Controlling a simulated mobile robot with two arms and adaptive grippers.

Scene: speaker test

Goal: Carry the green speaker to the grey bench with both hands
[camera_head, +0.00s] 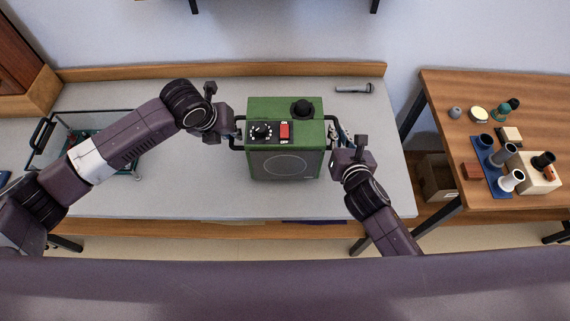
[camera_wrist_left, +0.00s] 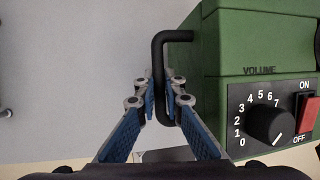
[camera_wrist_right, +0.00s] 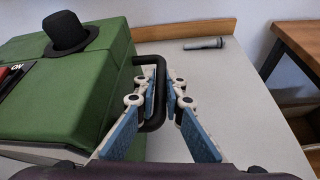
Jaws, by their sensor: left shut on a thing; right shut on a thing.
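The green speaker (camera_head: 262,107) stands upright near the middle of the grey bench (camera_head: 200,190), its round grille, volume knob and red switch facing me. A small black hat (camera_head: 302,107) sits on its top. My left gripper (camera_head: 234,131) is shut on the black handle at the speaker's left side; the left wrist view shows the fingers (camera_wrist_left: 161,95) around that handle (camera_wrist_left: 158,70). My right gripper (camera_head: 334,134) is shut on the right handle; the right wrist view shows this handle (camera_wrist_right: 160,75) between the fingers (camera_wrist_right: 163,95). I cannot tell whether the speaker's bottom touches the bench.
A grey torch-like object (camera_head: 354,88) lies at the bench's back right. A wire basket (camera_head: 122,115) stands at the left, partly behind my left arm. A wooden table (camera_head: 450,95) with a blue tray and several small items stands at the right, beyond a gap.

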